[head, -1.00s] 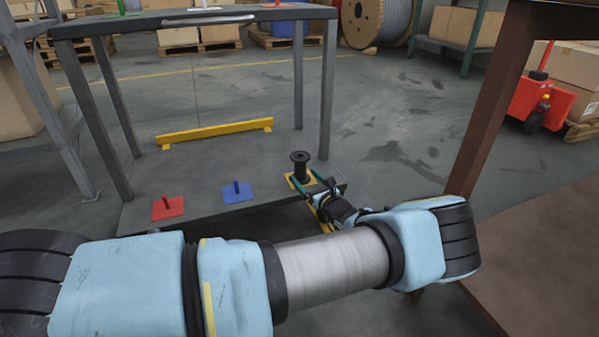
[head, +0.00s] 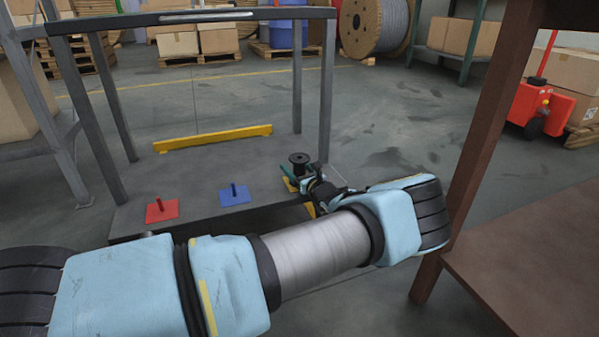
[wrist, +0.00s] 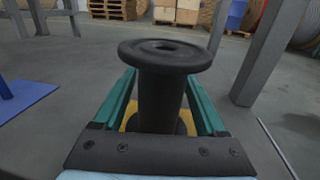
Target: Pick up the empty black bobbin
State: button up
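The empty black bobbin (head: 299,159) stands upright on a yellow square plate (head: 291,184) at the right end of the rack's low shelf. In the wrist view the bobbin (wrist: 160,95) fills the middle, with its round top flange nearest and its bare core below. My gripper (head: 296,174) is low at the bobbin. Its two teal fingers lie either side of the core, below the top flange, with narrow gaps showing beside the core. The gripper looks open around the bobbin.
A red plate (head: 162,211) and a blue plate (head: 236,195), each with an upright peg, sit left on the shelf (head: 215,167). A yellow bar (head: 213,137) runs along its back. Rack posts (head: 327,100) and a brown table (head: 540,250) flank my arm.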

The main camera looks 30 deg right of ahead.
grip_shut()
dwell(0.4)
